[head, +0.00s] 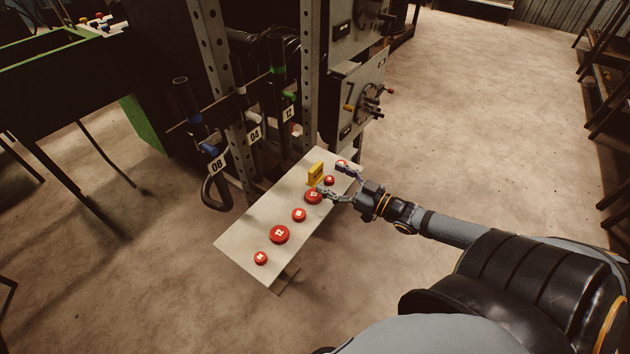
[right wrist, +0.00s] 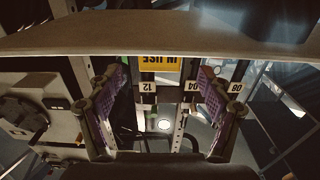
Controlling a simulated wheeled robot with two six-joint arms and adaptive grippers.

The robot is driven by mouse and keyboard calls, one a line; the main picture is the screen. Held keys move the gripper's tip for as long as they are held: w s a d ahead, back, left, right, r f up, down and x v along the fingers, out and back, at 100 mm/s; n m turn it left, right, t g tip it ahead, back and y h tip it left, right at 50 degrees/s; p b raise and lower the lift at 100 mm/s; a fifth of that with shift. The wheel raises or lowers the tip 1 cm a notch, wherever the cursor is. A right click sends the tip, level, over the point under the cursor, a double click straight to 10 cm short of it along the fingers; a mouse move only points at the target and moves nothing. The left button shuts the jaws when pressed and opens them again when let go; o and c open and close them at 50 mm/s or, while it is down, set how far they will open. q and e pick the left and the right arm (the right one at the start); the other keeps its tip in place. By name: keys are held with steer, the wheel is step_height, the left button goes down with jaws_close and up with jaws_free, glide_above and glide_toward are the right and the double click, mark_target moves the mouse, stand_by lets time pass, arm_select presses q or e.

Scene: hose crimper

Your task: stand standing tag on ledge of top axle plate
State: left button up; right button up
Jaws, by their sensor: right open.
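The standing tag (head: 315,173) is a small yellow plate with dark markings, upright on a pale shelf board. In the right wrist view the tag (right wrist: 166,62) appears upside down, reads "IN USE", and is partly cut off by a pale edge. In the right wrist view the purple-padded fingers (right wrist: 165,85) lie either side of the tag's line. The upper axle plate (head: 350,28) is at the top of the grey rack; its ledge is not clear. My left gripper is out of view.
The pale board (head: 240,244) carries several red numbered discs, one a large disc (head: 279,235). A lower axle plate (head: 359,95) with protruding pegs is above its far end. Hoses with number tags, including 08 (head: 217,163), hang behind. The floor right is open.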

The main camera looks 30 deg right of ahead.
mark_target(318, 171)
steer(key=shift+w+a, duration=0.1)
steer(key=shift+w, duration=0.15)
steer(key=b+x, duration=0.1)
steer(key=b, duration=0.1)
steer(key=b+x, duration=0.2)
steer(key=shift+w+a+f, duration=0.1)
steer(key=shift+w+f, duration=0.1)
steer(key=shift+f, duration=0.05)
steer(key=shift+w+a+r+b, duration=0.1)
steer(key=shift+w+a+b, duration=0.05)
steer(key=shift+w+b, duration=0.25)
steer(key=shift+w+a+r+b, duration=0.1)
steer(key=shift+w+a+b, duration=0.05)
steer(key=shift+w+b, duration=0.2)
steer(key=shift+r, duration=0.15)
steer(key=c, duration=1.1)
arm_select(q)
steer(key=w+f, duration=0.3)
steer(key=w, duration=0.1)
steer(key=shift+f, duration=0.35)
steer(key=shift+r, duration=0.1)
arm_select(e)
steer(key=shift+r, duration=0.1)
